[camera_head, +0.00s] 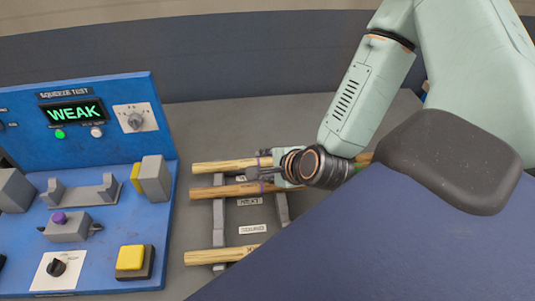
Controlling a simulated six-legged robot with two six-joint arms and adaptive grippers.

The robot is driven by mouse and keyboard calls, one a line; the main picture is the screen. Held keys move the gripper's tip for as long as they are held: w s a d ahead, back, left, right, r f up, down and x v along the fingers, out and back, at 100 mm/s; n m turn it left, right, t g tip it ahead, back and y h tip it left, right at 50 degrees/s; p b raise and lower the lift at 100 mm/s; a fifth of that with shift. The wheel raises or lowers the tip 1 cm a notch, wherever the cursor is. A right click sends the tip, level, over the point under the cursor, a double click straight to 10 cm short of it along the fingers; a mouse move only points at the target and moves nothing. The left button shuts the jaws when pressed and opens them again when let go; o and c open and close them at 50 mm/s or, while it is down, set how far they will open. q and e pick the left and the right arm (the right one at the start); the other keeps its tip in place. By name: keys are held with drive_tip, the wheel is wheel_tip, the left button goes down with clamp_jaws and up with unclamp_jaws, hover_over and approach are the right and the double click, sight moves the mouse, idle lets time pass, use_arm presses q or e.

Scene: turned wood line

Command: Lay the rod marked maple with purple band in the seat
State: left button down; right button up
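The seat (83,193) is a grey cradle with two raised ends on the blue squeeze-test machine (110,120). It looks empty. On a grey rack to its right lie several wooden rods. The far pale rod (222,166) and the darker rod (222,191) in front of it each show some purple near my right gripper (262,173). I cannot read which is maple. A near pale rod (205,257) lies at the front. My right gripper's fingers are at the two far rods; whether they are open or shut is unclear. My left gripper is out of view.
The machine's display (74,112) reads WEAK. It carries knobs, a yellow button (130,258), a yellow-and-grey block (152,178) and a purple-topped grey part (68,225). Small labels (252,229) sit on the rack (219,220). My own body covers the lower right.

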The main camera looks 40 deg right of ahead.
drive_tip(key=shift+v, duration=0.8)
drive_tip(key=shift+a, duration=0.1)
drive_tip(key=shift+w, duration=0.15)
